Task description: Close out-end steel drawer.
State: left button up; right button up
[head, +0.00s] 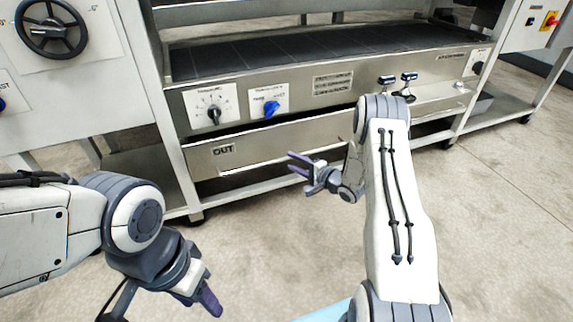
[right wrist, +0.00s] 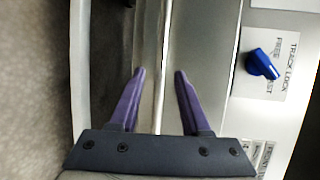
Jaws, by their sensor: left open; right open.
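The steel drawer (head: 265,150) is a long brushed-metal front marked OUT, low on the machine under the control panel. A dark gap runs along its top edge, and its front appears to stand out from the frame. How far it is open is hard to tell. My right gripper (head: 293,163) is open and empty in front of the drawer. In the right wrist view the open fingers (right wrist: 159,72) point at the metal front, with a bright edge between them; contact cannot be told. My left gripper (head: 205,302) is open, low at the left, away from the drawer.
The control panel above the drawer carries a black dial (head: 213,114) and a blue track lock knob (head: 271,108), also in the right wrist view (right wrist: 262,64). A handwheel (head: 51,29) is at upper left. Machine legs flank the drawer. Concrete floor (head: 270,240) in front is clear.

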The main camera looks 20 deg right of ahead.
aim_at(288, 159)
jog(key=shift+b+x, duration=0.7)
jog(key=shift+x, duration=1.3)
grip_shut()
